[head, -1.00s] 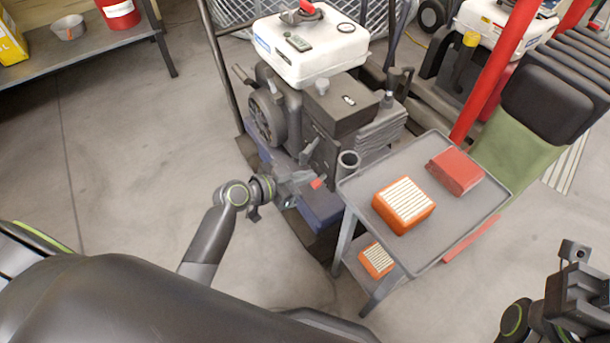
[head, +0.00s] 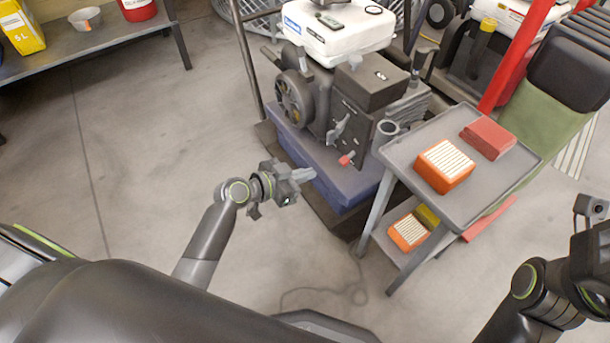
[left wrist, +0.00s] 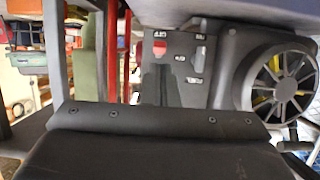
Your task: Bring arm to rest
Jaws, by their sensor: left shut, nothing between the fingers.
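My left gripper (head: 302,174) is shut and empty in the head view. It hangs over the floor in front of the aerator (head: 350,115), apart from it, near the blue base. The aerator's panel with a red-tipped lever (head: 346,159) faces me. In the left wrist view the panel (left wrist: 182,68) shows a red piece, with a spoked wheel (left wrist: 283,78) at its right. My right arm (head: 540,290) shows at the lower right of the head view. The fingertips of my right gripper are not clear there.
A grey cart (head: 403,151) stands right of the aerator, with an orange-sided filter (head: 445,166) and a red box (head: 487,139) on top. Another filter (head: 409,232) lies on its lower shelf. A metal shelf (head: 110,48) stands at the upper left. The floor at left is clear.

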